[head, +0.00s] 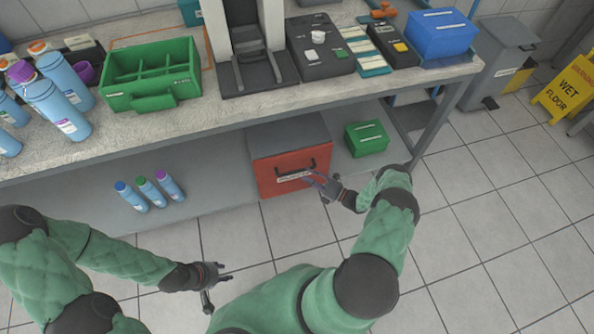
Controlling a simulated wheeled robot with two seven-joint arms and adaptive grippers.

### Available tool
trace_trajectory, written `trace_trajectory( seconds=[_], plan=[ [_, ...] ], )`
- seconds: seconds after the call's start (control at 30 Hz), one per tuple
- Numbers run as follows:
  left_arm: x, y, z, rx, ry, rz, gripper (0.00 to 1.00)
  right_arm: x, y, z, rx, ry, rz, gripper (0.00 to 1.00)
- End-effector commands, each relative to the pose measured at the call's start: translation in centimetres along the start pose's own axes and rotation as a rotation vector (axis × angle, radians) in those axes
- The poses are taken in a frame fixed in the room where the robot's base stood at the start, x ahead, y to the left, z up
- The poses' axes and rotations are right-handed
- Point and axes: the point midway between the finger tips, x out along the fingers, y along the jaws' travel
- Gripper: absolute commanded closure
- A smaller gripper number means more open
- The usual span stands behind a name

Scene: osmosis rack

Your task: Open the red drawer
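The red drawer (283,177) is the front of a grey box on the shelf under the bench. It has a dark handle (297,168) and a white label, and it looks closed. My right gripper (321,182) is just in front of the drawer's right side, by the right end of the handle. Its fingers look apart; whether they touch the handle is unclear. My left gripper (221,282) is low over the floor, left of and in front of the drawer. It is open and empty.
The bench (200,118) overhangs the drawer. A green box (366,139) stands right of it on the shelf, with several small bottles (150,191) to its left. Tall bottles and a green caddy (152,75) stand on the bench. The floor in front is clear.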

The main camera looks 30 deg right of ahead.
Motion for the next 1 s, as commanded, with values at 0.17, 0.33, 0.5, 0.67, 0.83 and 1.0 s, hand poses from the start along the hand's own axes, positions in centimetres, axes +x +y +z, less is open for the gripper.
trace_trajectory(
  seconds=[0.17,0.33,0.5,0.67,0.83,1.0],
  plan=[
    [0.6,-0.2,0.0,0.000,0.000,0.000,0.60,3.1,0.0,-0.1,-0.001,0.004,0.001,0.65],
    [0.9,-0.3,0.0,0.000,0.000,0.000,0.60,5.0,-0.1,-0.1,-0.002,0.002,0.000,0.65],
    [1.0,-0.3,0.0,0.000,0.000,0.000,0.60,5.7,0.0,0.0,-0.002,0.001,-0.001,0.65],
    [0.9,-0.3,0.0,0.000,0.000,0.000,0.60,5.8,0.0,0.0,-0.002,0.001,-0.001,0.65],
    [0.9,-0.3,0.0,0.000,0.000,0.000,0.60,5.8,0.0,0.0,-0.002,0.001,-0.001,0.85],
    [0.9,-0.3,0.0,0.000,0.000,0.000,0.60,5.8,0.0,0.0,-0.002,0.001,-0.001,1.00]
  ],
)
